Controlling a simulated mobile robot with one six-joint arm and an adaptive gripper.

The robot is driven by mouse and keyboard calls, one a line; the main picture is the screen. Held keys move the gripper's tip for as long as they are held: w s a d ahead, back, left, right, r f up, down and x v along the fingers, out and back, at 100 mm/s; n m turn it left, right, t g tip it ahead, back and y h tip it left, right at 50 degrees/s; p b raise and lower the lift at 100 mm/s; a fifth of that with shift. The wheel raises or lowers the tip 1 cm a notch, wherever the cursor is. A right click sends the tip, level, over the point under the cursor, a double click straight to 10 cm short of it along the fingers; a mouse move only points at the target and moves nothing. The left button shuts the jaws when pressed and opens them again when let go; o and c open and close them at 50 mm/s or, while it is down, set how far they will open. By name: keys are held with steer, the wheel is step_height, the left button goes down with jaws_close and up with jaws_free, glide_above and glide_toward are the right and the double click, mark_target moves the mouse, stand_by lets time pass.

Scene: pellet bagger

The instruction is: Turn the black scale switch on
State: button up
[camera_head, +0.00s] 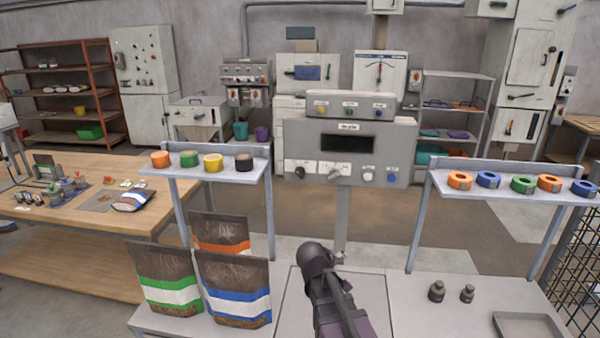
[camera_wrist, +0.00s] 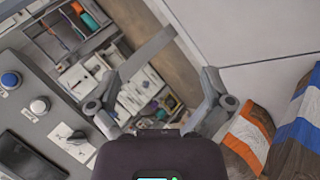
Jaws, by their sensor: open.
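The grey scale panel (camera_head: 345,135) stands upright on a post beyond the bench, with a dark display. Its lower row holds a small black switch (camera_head: 300,172) on a white plate at the left. To its right are a grey selector knob (camera_head: 334,174), a white button (camera_head: 368,172) and a blue button (camera_head: 392,177). In the wrist view the panel shows tilted at the left, with the selector knob (camera_wrist: 76,136); I cannot make out the black switch there. My gripper (camera_wrist: 160,85) is open and empty, apart from the panel. In the head view its fingertips are not clear.
Tape rolls stand on a left shelf (camera_head: 205,166) and a right shelf (camera_head: 510,180), flanking the panel. Several filled bags (camera_head: 235,288) stand at the bench's left. Two small dark weights (camera_head: 437,291) and a grey tray (camera_head: 527,328) are at the right.

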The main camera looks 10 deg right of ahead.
steer(key=w+a+r+n+t+h+p, duration=0.25)
steer(key=w+r+n+t, duration=0.4)
steer(key=w+r, duration=0.4)
steer(key=n+t+y, duration=0.3)
steer(key=n+t, duration=0.2)
steer(key=n, duration=0.4)
glide_toward(299, 174)
steer(key=s, duration=0.3)
steer(key=shift+s+a+r, duration=0.15)
steer(key=shift+a, duration=0.3)
steer(key=x, duration=1.3)
steer(key=shift+w+f, duration=0.25)
steer(key=shift+w, duration=0.2)
steer(key=c, duration=1.1)
